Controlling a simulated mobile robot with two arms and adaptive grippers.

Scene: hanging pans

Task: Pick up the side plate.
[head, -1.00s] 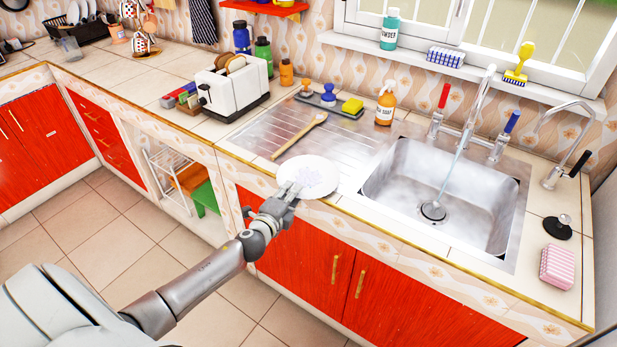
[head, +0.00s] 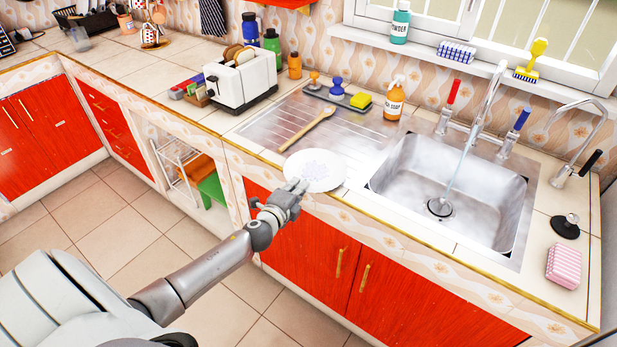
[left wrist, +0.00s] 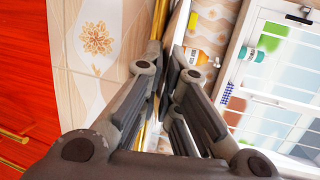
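In the left wrist view the plate (left wrist: 179,35) shows almost edge-on as a narrow pale strip running up from between the fingers. The fingers of the left gripper (left wrist: 174,78) are close together, with the rim seemingly between them; the contact itself is hidden. My right gripper is not in view.
A wooden spoon (head: 307,130) lies behind the plate. A sink (head: 450,195) with running water is to the right. The counter's front edge and red cabinets (head: 305,250) are below the gripper.

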